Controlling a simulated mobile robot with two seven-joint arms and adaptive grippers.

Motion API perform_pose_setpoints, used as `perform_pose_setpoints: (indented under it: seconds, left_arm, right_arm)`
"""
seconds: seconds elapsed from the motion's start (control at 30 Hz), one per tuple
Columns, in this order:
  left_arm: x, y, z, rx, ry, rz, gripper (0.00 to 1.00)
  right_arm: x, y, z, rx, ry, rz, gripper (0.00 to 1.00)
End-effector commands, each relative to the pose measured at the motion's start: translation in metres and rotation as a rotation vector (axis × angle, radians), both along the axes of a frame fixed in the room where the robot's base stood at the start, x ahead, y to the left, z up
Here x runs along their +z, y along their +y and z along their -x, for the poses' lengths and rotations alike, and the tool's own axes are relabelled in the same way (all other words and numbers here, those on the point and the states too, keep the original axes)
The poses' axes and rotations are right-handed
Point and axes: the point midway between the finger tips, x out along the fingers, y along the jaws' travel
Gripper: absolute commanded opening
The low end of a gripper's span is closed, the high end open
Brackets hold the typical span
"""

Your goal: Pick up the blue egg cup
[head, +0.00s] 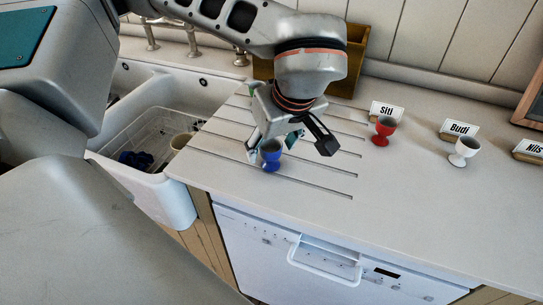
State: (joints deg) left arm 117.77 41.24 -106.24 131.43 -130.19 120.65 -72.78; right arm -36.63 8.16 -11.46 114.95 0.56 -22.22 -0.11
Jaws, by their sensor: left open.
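The blue egg cup (271,154) stands upright on the grooved part of the pale worktop (400,190), near its front edge. My left gripper (290,149) is open above and around the cup's place, with one finger just left of the cup and the other out to its right. I cannot tell whether a finger touches the cup. My right gripper is not in view.
A red egg cup (382,131) stands by the "Siti" card (386,110). A white egg cup (464,151) stands by the "Budi" card (459,130). A "Nils" card (529,151) is at the right. The sink (125,85) lies left, a wooden box (356,55) behind.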

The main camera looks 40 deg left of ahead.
Motion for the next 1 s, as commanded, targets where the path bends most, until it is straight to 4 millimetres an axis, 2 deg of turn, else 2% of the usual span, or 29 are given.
perform_pose_setpoints:
  seconds: [0.03, 0.13, 0.43, 0.6, 1.0]
  left_arm:
    - [-0.009, 0.003, -0.001, 0.002, 0.005, 0.001, 0.53]
    - [-0.018, 0.006, -0.002, 0.002, 0.004, 0.000, 0.53]
    - [-0.020, 0.007, -0.004, 0.000, 0.000, 0.000, 0.53]
    - [-0.020, 0.007, -0.004, 0.000, 0.001, 0.000, 0.10]
    - [-0.016, 0.007, -0.004, 0.001, 0.000, 0.000, 0.10]
  right_arm:
    - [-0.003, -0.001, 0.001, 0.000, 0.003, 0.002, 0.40]
    - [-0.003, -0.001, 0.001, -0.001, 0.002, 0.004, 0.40]
    - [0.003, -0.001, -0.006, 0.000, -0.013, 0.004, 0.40]
    - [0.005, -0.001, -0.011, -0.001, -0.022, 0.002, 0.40]
    - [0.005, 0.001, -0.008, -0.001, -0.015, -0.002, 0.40]
